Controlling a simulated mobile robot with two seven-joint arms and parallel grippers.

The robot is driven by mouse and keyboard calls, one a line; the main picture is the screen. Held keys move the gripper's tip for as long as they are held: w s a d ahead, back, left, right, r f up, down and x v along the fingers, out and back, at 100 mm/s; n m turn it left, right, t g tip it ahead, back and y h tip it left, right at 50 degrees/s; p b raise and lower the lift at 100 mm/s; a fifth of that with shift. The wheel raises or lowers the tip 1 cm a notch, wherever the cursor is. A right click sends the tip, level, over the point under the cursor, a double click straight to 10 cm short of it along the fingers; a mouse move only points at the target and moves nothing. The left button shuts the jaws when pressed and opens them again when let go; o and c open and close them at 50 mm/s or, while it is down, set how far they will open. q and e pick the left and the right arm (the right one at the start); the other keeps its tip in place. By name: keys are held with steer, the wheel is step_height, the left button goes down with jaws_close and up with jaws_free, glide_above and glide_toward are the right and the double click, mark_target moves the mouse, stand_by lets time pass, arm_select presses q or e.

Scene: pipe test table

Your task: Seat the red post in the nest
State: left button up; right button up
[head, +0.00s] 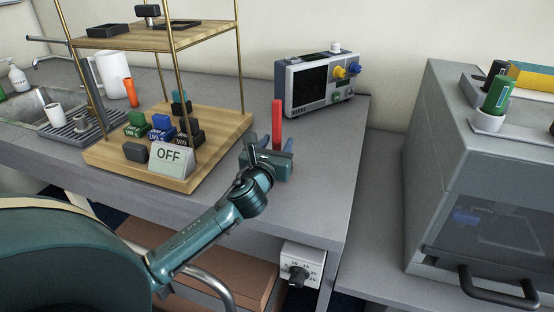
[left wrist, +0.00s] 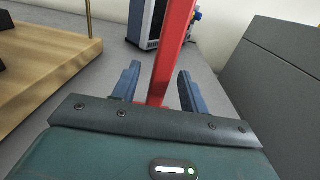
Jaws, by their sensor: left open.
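The red post (head: 277,124) stands upright on the grey bench, in front of the instrument with a dark screen. My left gripper (head: 271,158) is at the post's lower part, and its blue fingers are open. In the left wrist view the red post (left wrist: 173,52) rises between the two fingers of my left gripper (left wrist: 157,88), with a gap showing on each side. The post's foot is hidden behind the gripper in both views. I cannot make out the nest; what lies under the post is covered. My right gripper is not in view.
A wooden shelf (head: 220,122) with brass posts stands to the left, bearing several small blocks and an OFF sign (head: 171,160). The instrument (head: 306,85) is behind the post. A grey cabinet (head: 428,130) stands at the right. Bare bench lies right of the gripper.

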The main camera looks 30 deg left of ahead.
arm_select(q)
steer(key=shift+w+a, duration=0.15)
steer(key=shift+w, duration=0.25)
steer(key=shift+c, duration=0.2)
steer(key=shift+r, duration=0.1)
jaws_close()
